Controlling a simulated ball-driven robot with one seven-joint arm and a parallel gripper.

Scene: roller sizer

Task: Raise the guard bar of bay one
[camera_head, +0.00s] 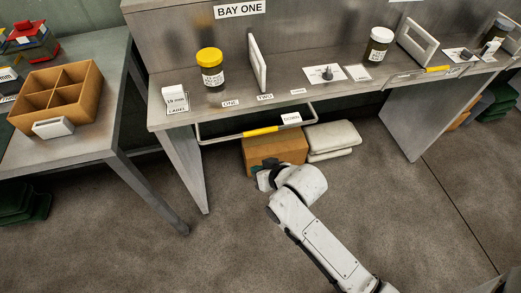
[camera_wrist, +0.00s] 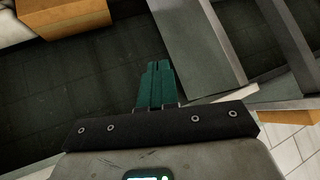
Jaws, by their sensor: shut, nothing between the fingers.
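The guard bar of bay one (camera_head: 258,132) is a thin metal bar with a yellow grip. It hangs below the front edge of the bay one shelf, and a small tag reading "DOWN" (camera_head: 291,118) sits by it. The "BAY ONE" sign (camera_head: 240,9) is on the back panel above. My gripper (camera_head: 262,178) is low, below and in front of the bar and apart from it. In the wrist view its teal fingers (camera_wrist: 157,84) are together with nothing between them. The bar is not clearly seen in the wrist view.
On the shelf (camera_head: 205,112) stand a yellow-lidded jar (camera_head: 210,72), an upright divider (camera_head: 257,62) and a label stand (camera_head: 175,98). A cardboard box (camera_head: 270,152) and pale folded stack (camera_head: 332,138) lie beneath. A side table (camera_head: 85,150) stands left. The floor in front is clear.

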